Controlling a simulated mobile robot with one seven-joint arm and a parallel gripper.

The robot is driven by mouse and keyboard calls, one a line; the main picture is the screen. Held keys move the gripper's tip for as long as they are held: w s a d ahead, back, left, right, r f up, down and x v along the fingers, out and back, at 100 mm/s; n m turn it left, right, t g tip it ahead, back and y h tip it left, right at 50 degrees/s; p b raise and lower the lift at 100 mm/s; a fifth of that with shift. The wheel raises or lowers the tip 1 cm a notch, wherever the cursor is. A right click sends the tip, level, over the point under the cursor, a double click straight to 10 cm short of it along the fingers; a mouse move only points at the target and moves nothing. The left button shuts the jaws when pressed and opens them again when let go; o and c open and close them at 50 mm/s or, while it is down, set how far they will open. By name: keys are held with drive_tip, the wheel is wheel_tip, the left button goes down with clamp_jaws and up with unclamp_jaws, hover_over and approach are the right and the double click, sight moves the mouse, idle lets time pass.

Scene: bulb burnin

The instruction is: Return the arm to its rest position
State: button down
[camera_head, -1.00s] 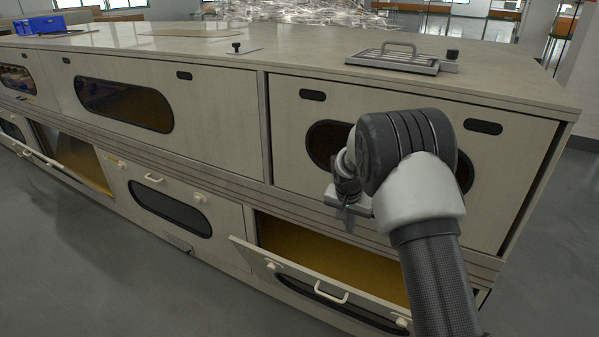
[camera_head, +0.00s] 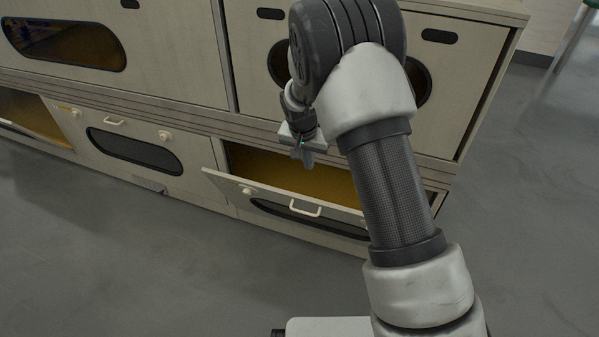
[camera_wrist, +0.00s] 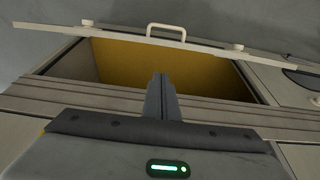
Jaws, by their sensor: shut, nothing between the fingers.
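My gripper (camera_head: 304,157) hangs at the end of my bent arm, in front of the cabinet and above an open lower compartment. In the wrist view, the fingers of my gripper (camera_wrist: 161,82) are together with nothing between them, and they point toward the compartment's opening. My arm's elbow and forearm cover part of the cabinet front in the head view.
The open lower door (camera_head: 290,204) tilts outward with a white handle; it also shows in the wrist view (camera_wrist: 190,40). The compartment inside is yellow (camera_head: 290,172). Another lower compartment (camera_head: 38,115) stands open at left. Grey floor (camera_head: 150,260) in front is clear.

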drive_tip(key=s+a, duration=0.2)
drive_tip(key=s, duration=0.3)
drive_tip(key=s+d+r+n+y, duration=0.1)
drive_tip(key=s+d+r, duration=0.35)
drive_tip(key=r, duration=0.55)
drive_tip(key=s+d+r, duration=0.3)
drive_tip(key=s+r, duration=0.2)
drive_tip(key=r, duration=0.5)
drive_tip(key=s+d+r+n+t+p, duration=0.1)
drive_tip(key=s+d+r, duration=0.15)
drive_tip(key=s, duration=0.45)
drive_tip(key=s+d+r+n+t, duration=0.1)
drive_tip(key=s+d+r, duration=0.1)
drive_tip(key=s+r, duration=0.3)
drive_tip(key=s+d+r+n+p, duration=0.1)
drive_tip(key=s+d+r, duration=0.1)
drive_tip(key=s, duration=0.6)
wheel_tip(320, 180, up, 22)
drive_tip(key=p, duration=2.2)
drive_tip(key=shift+a, duration=0.25)
drive_tip(key=shift+r, duration=0.1)
